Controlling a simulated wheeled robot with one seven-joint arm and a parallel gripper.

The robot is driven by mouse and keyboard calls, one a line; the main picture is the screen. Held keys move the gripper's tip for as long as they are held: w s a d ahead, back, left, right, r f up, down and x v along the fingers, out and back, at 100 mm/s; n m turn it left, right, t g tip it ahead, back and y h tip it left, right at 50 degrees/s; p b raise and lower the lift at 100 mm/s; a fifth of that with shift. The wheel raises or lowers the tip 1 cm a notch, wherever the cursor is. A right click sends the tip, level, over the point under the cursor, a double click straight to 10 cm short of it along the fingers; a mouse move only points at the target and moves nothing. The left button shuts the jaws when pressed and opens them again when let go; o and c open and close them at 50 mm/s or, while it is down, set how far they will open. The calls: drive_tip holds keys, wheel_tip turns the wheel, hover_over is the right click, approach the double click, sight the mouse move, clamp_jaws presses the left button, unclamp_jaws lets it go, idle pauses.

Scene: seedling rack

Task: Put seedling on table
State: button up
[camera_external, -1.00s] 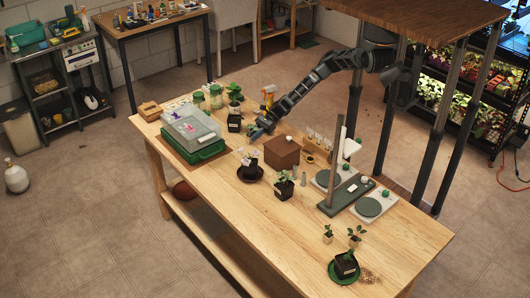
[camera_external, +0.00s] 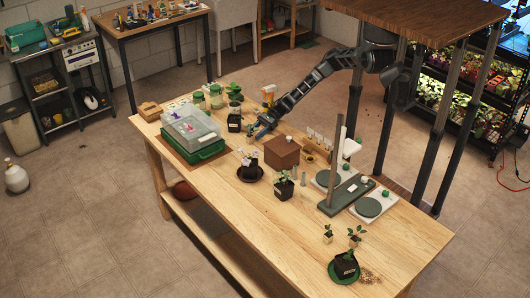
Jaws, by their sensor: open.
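Several potted seedlings stand on the wooden table (camera_external: 240,225). One seedling in a black pot (camera_external: 284,188) is near the middle. Another seedling (camera_external: 345,265) sits on a green saucer at the near right end. A plant with pale flowers (camera_external: 250,168) sits on a dark saucer. A leafy plant in a black pot (camera_external: 234,121) stands at the back. Two small seedlings (camera_external: 354,237) (camera_external: 328,234) stand near the right end. My gripper (camera_external: 250,138) is open and low over the table, left of the brown box, between the leafy plant and the flowered plant. Its fingertips are small; I see nothing held.
A brown box (camera_external: 282,153) stands right beside my gripper. A green tray with a clear lid (camera_external: 193,132) is to the left. A post on a dark base (camera_external: 335,170) and pale round-plated devices (camera_external: 375,205) stand to the right. The table's near middle is clear.

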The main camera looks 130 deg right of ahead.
wheel_tip(320, 180, up, 8)
drive_tip(key=s, duration=0.1)
drive_tip(key=shift+f, duration=0.25)
drive_tip(key=shift+s, duration=0.1)
idle(0.3)
